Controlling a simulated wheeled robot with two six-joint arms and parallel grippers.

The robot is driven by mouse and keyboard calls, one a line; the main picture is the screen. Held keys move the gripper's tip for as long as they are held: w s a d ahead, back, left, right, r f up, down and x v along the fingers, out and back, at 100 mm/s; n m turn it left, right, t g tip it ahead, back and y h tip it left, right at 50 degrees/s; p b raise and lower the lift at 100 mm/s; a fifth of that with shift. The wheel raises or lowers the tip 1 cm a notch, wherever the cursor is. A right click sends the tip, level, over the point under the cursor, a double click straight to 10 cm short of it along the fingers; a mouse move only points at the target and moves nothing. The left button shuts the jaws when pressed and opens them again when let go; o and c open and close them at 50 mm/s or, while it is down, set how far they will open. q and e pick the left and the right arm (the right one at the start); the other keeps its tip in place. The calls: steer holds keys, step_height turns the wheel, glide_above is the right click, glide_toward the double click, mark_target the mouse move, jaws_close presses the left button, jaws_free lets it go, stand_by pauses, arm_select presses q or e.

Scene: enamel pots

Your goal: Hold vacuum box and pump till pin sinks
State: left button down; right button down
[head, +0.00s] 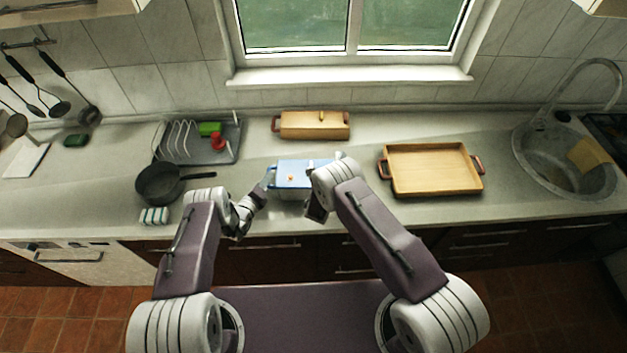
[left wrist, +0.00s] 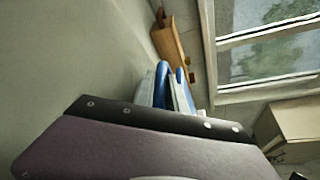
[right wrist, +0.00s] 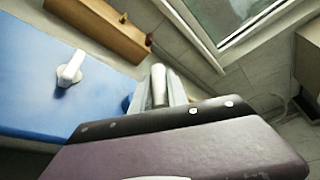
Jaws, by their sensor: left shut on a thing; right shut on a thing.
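The blue vacuum box (head: 291,181) stands on the counter in front of the wooden box, in the middle of the head view. Its blue lid (right wrist: 38,85) bears a white knob (right wrist: 70,68). My left gripper (head: 268,181) is shut on a blue handle (left wrist: 161,84) at the box's left end. My right gripper (right wrist: 162,95) is at the box's right end, shut on a white cylindrical piece (right wrist: 158,82) that appears to be the pump. My right arm hides much of that end in the head view. I cannot clearly make out the pin.
A wooden box (head: 313,127) stands behind, a wooden tray (head: 434,188) with handles to the right. A black pan (head: 158,184), a dish rack (head: 222,155) and a striped cloth (head: 154,216) are left. The sink (head: 560,160) is far right.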

steer(key=shift+f, duration=1.15)
steer(key=shift+c, duration=2.4)
jaws_free()
steer(key=shift+o, duration=0.3)
steer(key=shift+s, duration=0.2)
steer(key=shift+a+f, duration=0.1)
steer(key=shift+s+a, duration=0.1)
steer(key=shift+c, duration=0.2)
steer(key=shift+o, duration=0.2)
steer(key=shift+s+a, duration=0.25)
steer(key=shift+s, duration=0.45)
steer(key=shift+v, duration=2.55)
steer(key=shift+d+r, duration=0.1)
steer(key=shift+r, duration=0.15)
